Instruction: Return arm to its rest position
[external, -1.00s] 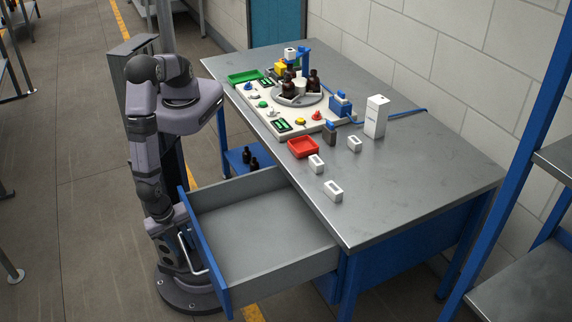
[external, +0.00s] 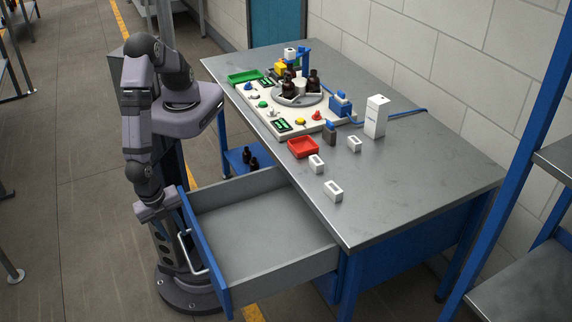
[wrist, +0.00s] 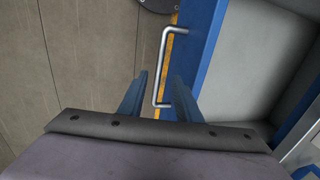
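My gripper (wrist: 162,98) is open in the wrist view, its two blue fingers apart with nothing held. The silver drawer handle (wrist: 163,70) shows between and beyond the fingers; how far the tips are from it is hard to tell. In the external view my arm stands beside the drawer, its wrist near the top of the blue drawer front (external: 205,255). The fingers cannot be made out clearly there. The drawer (external: 265,225) is pulled out and looks empty.
The steel table (external: 420,175) carries a white station board (external: 270,122) with amber bottles (external: 314,82), a red tray (external: 303,147) and several white blocks. Dark bottles (external: 248,158) stand on the blue lower shelf. Floor left of my arm is clear.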

